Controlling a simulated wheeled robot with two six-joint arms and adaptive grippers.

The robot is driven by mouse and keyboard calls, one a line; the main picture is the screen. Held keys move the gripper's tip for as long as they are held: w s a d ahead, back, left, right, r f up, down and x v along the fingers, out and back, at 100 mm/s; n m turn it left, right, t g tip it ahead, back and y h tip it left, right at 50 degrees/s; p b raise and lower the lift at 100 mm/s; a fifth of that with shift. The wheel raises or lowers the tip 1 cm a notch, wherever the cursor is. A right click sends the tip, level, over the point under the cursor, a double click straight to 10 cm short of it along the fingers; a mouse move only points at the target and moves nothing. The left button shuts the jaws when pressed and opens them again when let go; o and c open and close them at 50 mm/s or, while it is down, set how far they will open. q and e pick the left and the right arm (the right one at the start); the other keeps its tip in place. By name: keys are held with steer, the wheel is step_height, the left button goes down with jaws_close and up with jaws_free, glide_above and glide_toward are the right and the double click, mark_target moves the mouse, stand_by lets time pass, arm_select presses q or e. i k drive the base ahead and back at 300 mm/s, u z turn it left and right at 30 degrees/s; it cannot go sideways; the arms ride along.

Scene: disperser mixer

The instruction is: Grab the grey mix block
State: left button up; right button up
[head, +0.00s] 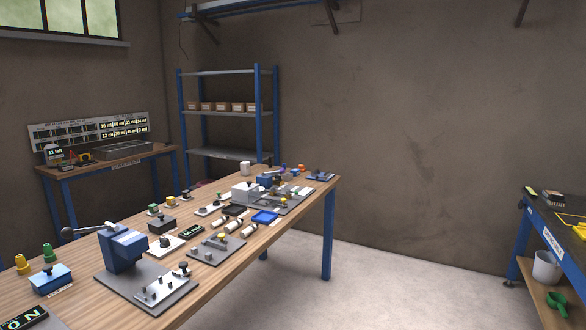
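I cannot tell for certain which thing is the grey mix block. A pale grey-white block (246,191) sits on the far part of the wooden workbench (196,289), beside a grey plate with small fittings. A smaller pale upright block (245,168) stands farther back on the same bench. Both are small in the head view, and no label on them is readable. Neither of my grippers shows in this view.
A blue lever press (122,246) on a grey base stands on the near bench. A shelf rack (216,112) stands behind. Another blue-framed table (561,228) is at right. The floor (400,285) between is clear.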

mark_target(287, 177)
steer(key=i, duration=2.2)
steer(key=u, duration=0.25)
